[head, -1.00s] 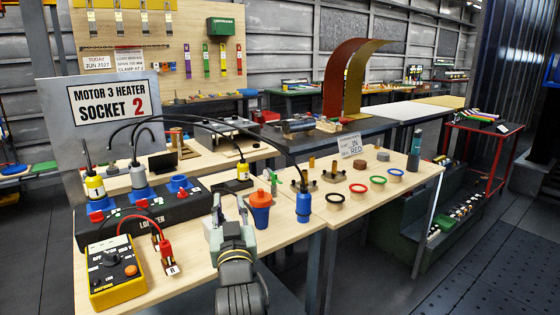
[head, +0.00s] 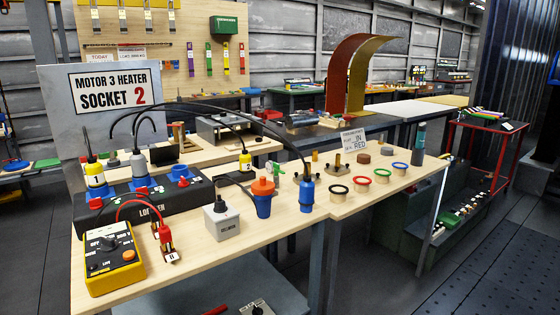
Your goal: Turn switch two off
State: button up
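A long black socket box (head: 135,222) lies on the front left of the wooden bench, with partly readable lettering on its front. Three red switches sit along it: a left one (head: 96,203), a middle one (head: 141,191) and a right one (head: 183,182). Switch numbers and on or off positions are too small to read. A yellow-banded plug (head: 95,176) stands in the left blue socket and a grey plug (head: 138,165) in the middle one. The right blue socket (head: 181,173) has no plug. My gripper is not in view.
A sign (head: 115,91) reading "MOTOR 3 HEATER SOCKET 2" stands behind the box. A yellow meter (head: 112,260) with red and black leads lies in front. A grey box (head: 221,222) and an orange-topped blue cup (head: 263,196) stand to the right. Black cables arch over the bench.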

aim_at(145, 190)
jog(key=i+l+u, duration=0.35)
jog(key=i, duration=0.15)
jog(key=i+l+u, duration=0.3)
jog(key=i, duration=0.2)
